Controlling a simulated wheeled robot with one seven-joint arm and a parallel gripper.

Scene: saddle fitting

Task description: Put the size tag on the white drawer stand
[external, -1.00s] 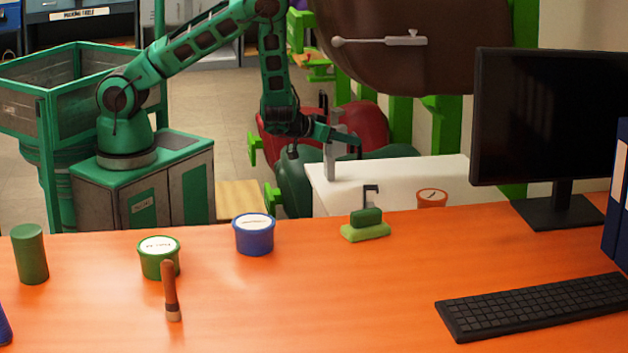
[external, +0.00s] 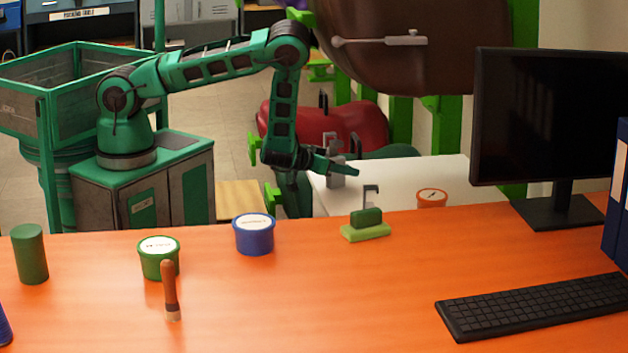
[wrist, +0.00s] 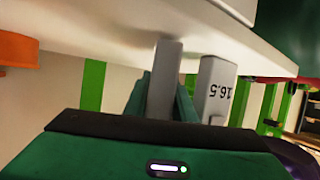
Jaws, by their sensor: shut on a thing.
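The size tag is a grey piece marked 16.5 (wrist: 218,92) in the wrist view. My gripper (external: 345,168) is shut on the size tag (external: 337,181), which shows as a small grey piece at the fingers.
The orange table (external: 330,300) spans the front. A green brush-like block (external: 366,225) stands near its back edge, with an orange tub (external: 432,197) nearby. A dark monitor (external: 545,115) is at right. A red saddle-like form (external: 355,125) is behind my gripper.

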